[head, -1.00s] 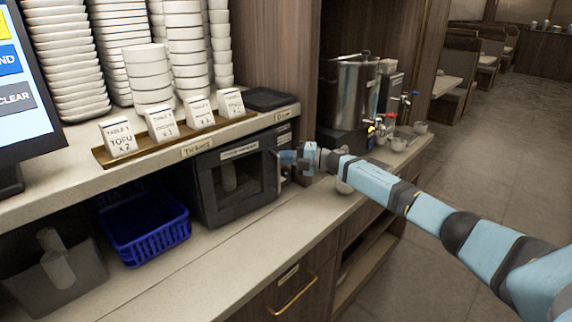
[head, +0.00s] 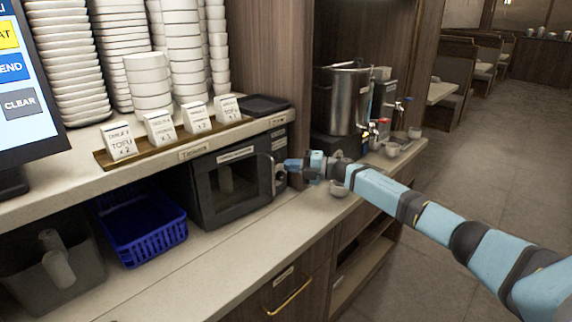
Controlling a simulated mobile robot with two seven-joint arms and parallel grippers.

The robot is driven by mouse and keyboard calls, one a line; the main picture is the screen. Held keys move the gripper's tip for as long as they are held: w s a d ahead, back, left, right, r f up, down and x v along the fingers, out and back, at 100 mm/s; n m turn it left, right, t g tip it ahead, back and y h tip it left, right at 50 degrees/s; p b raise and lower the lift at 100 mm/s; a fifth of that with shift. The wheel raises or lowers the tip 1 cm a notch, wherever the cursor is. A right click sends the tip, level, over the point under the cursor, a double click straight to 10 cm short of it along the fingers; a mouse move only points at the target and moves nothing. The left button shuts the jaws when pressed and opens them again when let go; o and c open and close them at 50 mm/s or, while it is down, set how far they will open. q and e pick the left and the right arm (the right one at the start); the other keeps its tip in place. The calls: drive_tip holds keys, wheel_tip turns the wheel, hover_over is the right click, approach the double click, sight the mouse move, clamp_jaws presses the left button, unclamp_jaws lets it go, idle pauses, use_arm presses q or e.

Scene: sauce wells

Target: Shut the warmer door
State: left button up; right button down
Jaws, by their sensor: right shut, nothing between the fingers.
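The warmer is a dark box under the shelf, and its windowed door (head: 228,188) faces me. The door looks flush with the front or very nearly so; I cannot tell whether a thin gap is left. A curved handle (head: 271,172) stands at the door's right edge, beside the control panel (head: 280,178). My right gripper (head: 289,165) is shut and empty, just right of the handle and in front of the panel's right side. It seems apart from the handle. My left gripper is out of view.
A blue basket (head: 140,228) and a grey bin with a scoop (head: 52,275) sit left of the warmer. Ticket holders (head: 160,128) stand on the shelf above. Small cups (head: 338,189) and a steel urn (head: 343,98) are to the right. The counter before the warmer is clear.

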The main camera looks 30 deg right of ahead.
sight(274, 181)
drive_tip(key=w+d+v, duration=0.1)
drive_tip(key=v, duration=0.7)
drive_tip(key=a+m+t+h, duration=0.3)
drive_tip(key=a+m+t, duration=0.3)
drive_tip(key=a+m, duration=0.45)
drive_tip(key=s+a+f+m+g+h+p, duration=0.1)
drive_tip(key=s+f+m+h, duration=0.1)
drive_tip(key=s+m+h, duration=0.55)
drive_tip(key=s+a+f+m+h+p, duration=0.2)
drive_tip(key=f+m+h, duration=0.15)
drive_tip(key=m, duration=0.65)
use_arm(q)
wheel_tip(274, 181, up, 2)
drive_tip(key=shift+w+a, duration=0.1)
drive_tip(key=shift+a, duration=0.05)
use_arm(e)
drive_tip(key=w, duration=0.4)
drive_tip(key=w+d, duration=0.1)
drive_tip(key=w, duration=0.9)
drive_tip(key=shift+d+r, duration=0.2)
drive_tip(key=shift+d, duration=0.1)
drive_tip(key=shift+h, duration=0.3)
